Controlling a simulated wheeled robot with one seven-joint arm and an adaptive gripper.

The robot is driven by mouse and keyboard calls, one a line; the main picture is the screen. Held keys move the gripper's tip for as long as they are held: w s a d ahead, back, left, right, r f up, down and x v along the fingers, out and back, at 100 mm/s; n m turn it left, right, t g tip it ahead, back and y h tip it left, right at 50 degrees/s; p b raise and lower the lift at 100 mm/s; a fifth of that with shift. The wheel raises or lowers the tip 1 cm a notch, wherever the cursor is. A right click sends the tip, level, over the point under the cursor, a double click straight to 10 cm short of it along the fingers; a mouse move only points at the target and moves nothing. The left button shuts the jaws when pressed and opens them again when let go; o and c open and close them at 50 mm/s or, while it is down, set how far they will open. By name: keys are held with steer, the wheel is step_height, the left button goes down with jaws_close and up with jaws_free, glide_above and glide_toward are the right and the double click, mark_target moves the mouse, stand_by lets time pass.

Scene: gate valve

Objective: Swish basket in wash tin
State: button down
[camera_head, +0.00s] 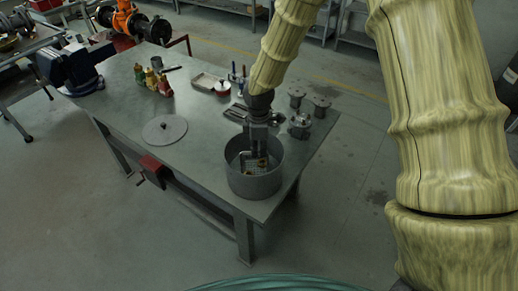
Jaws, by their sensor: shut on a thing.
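The wash tin (253,185) is a round grey open tub near the front right corner of the metal workbench. The basket (250,165) is a small light mesh piece with orange-brown bits in it, and it is inside the tin. My gripper (257,150) points down into the tin from above and is shut on the basket. The fingertips and the grip point are small and dark, partly hidden by the tin's rim. Whether the basket touches the tin's floor cannot be told.
A round grey lid (164,129) lies on the bench left of the tin. Grey metal parts (300,124) stand close behind it on the right. Small bottles (152,79), a shallow tray (205,83) and a blue vise (74,66) are farther back. The bench front left is clear.

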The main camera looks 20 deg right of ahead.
steer(key=shift+r+p, duration=0.4)
steer(key=shift+r, duration=0.15)
steer(key=shift+f, duration=0.7)
steer(key=shift+r+p, duration=0.6)
steer(key=shift+r, duration=0.25)
stand_by(0.4)
step_height(320, 180, up, 13)
steer(key=p, duration=0.8)
steer(key=shift+r+p, duration=0.15)
steer(key=shift+p, duration=0.15)
stand_by(2.0)
stand_by(1.8)
